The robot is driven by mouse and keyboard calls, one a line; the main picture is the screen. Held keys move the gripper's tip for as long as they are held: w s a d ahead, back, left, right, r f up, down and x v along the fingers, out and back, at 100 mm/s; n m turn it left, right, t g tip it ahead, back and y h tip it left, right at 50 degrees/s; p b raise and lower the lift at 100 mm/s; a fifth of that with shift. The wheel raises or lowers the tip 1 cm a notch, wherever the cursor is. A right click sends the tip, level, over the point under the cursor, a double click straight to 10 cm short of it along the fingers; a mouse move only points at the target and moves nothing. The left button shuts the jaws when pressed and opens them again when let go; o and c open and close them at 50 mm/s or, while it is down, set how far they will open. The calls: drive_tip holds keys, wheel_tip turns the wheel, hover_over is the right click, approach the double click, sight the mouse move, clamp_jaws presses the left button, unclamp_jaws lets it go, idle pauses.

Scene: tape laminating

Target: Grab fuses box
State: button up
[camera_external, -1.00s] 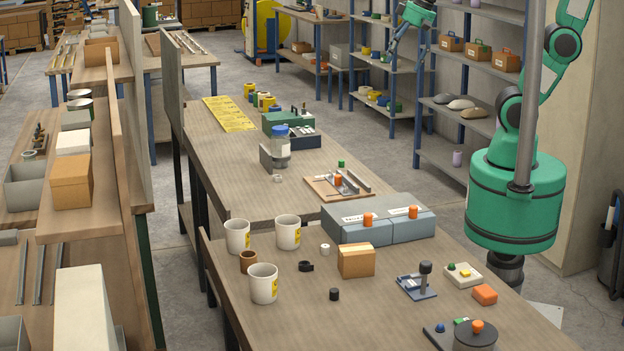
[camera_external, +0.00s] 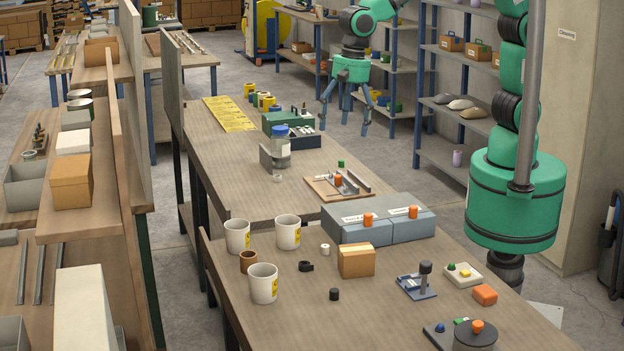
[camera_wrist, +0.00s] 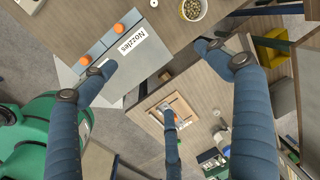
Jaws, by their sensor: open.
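Two grey-blue boxes with orange knobs stand side by side on the workbench, the left box (camera_external: 364,234) and the right box (camera_external: 408,227). In the wrist view a label (camera_wrist: 118,52) reads "Nozzles" on the box nearer the mug. I cannot read a fuses label in either view; my finger covers part of the other box. My green gripper (camera_external: 358,122) has three blue-grey fingers, spread open and pointing down. It is empty, in the air and well apart from the boxes, beyond them in the external view. Its fingers (camera_wrist: 160,78) spread wide in the wrist view.
A wooden board (camera_external: 338,184) with a clamp lies on the bench behind the boxes, near a clear jar (camera_external: 280,152). White mugs (camera_external: 263,284) and an orange-brown box (camera_external: 356,260) stand on the near bench. Shelves (camera_external: 440,152) line the right wall.

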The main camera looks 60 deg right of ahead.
drive_tip(key=s+a+f+m, duration=0.1)
drive_tip(key=s+a+f, duration=0.5)
drive_tip(key=a, duration=0.4)
drive_tip(key=m+g+h, duration=0.1)
drive_tip(key=m, duration=0.1)
hover_over(357, 249)
wheel_tip(357, 249, down, 8)
drive_tip(key=shift+w+d+r, duration=0.1)
drive_tip(key=shift+f+b, duration=0.55)
drive_tip(key=shift+f, duration=3.75)
drive_tip(key=shift+f+b, duration=0.55)
drive_tip(key=shift+f, duration=2.05)
drive_tip(key=c, duration=1.6)
